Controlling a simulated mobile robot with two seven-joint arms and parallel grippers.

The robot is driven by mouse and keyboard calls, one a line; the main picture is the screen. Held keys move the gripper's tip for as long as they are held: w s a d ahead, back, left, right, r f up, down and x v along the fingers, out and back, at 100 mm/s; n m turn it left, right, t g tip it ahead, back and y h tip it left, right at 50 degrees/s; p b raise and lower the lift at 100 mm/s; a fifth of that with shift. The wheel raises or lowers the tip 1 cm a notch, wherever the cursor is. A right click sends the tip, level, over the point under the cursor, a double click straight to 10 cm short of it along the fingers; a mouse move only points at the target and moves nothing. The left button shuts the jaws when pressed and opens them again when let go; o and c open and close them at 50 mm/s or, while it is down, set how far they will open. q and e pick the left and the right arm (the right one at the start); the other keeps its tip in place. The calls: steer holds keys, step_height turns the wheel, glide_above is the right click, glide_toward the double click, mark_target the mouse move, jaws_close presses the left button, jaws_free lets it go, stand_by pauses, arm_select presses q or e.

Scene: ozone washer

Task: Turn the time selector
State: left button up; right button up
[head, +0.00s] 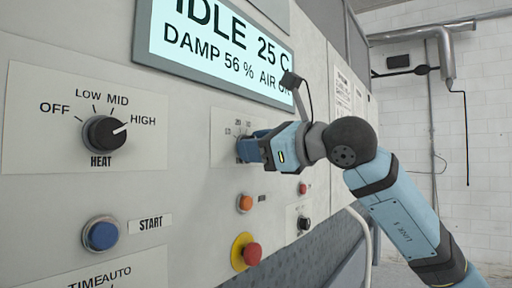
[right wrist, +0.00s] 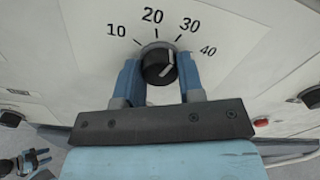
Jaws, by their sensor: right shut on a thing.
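The time selector (right wrist: 158,65) is a round black knob with a white pointer line, in the upper middle of the right wrist view. Labels 10, 20, 30 and 40 arc above it, and the pointer line slants up and right, roughly toward 30 or 40. My right gripper (right wrist: 160,80) has one blue finger on each side of the knob and is shut on it. In the head view, my right gripper (head: 250,148) is at the panel and hides most of the knob and its plate (head: 223,125). My left gripper is not seen in the head view.
The heat knob (head: 104,133) points to HIGH at left. The blue start button (head: 101,234) is below it. An orange button (head: 245,203), a red button on yellow (head: 247,252) and another black knob (head: 304,223) sit below my gripper. The display (head: 215,45) is above.

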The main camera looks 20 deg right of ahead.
steer(key=o, duration=0.9)
steer(key=v, duration=1.3)
steer(key=shift+s+d+r+b, duration=0.1)
steer(key=shift+s+d+b, duration=0.2)
steer(key=shift+b, duration=0.05)
